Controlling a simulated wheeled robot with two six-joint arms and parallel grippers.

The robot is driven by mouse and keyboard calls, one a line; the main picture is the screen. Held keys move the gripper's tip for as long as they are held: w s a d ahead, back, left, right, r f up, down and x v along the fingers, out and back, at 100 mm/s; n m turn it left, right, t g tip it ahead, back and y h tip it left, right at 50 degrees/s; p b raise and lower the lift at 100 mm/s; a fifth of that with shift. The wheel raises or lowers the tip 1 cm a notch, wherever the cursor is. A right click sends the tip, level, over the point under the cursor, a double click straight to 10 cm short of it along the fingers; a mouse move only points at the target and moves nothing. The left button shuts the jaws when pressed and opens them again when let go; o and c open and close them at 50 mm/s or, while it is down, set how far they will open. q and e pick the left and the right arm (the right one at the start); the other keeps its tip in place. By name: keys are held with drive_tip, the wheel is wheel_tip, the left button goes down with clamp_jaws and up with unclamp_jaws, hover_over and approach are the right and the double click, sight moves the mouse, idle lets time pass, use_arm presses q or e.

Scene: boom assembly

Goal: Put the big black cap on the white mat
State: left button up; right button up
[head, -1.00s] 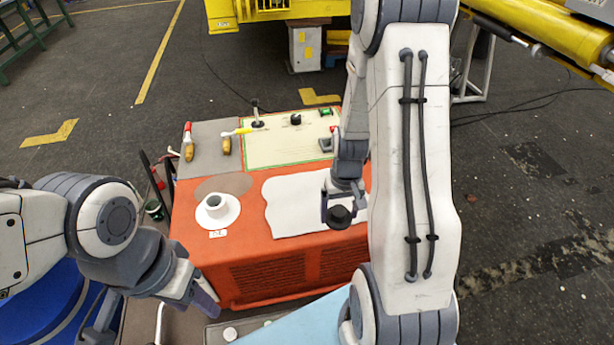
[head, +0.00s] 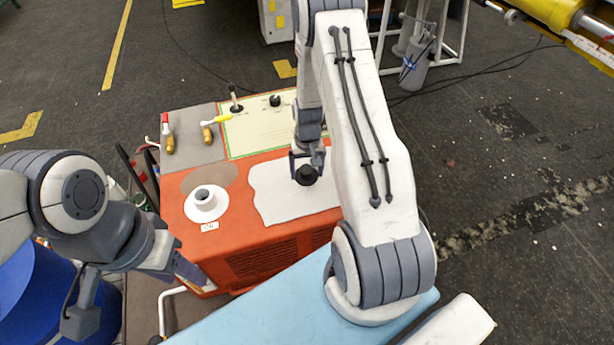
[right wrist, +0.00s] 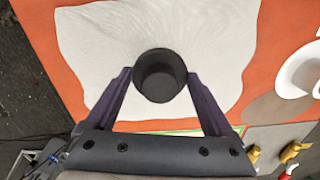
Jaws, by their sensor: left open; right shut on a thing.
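The big black cap (head: 307,175) is between the fingers of my right gripper (head: 308,162), over the white mat (head: 270,200) on the orange cabinet. In the right wrist view the cap (right wrist: 160,76) sits between the two fingertips of the right gripper (right wrist: 160,82), with the white mat (right wrist: 215,40) behind it. I cannot tell whether the cap touches the mat. My left gripper (head: 195,272) is open and empty near the front left edge of the cabinet.
A white flanged pipe (head: 204,199) stands on the orange cabinet (head: 225,240) left of the mat. A pale panel (head: 255,130) carries a lever and a black knob.

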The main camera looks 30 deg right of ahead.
sight(307, 180)
wheel_tip(307, 180, down, 3)
drive_tip(key=shift+f+p, duration=0.15)
drive_tip(key=shift+p, duration=0.35)
drive_tip(key=shift+f, duration=0.3)
drive_tip(key=shift+f, duration=0.1)
drive_tip(key=o, duration=1.2)
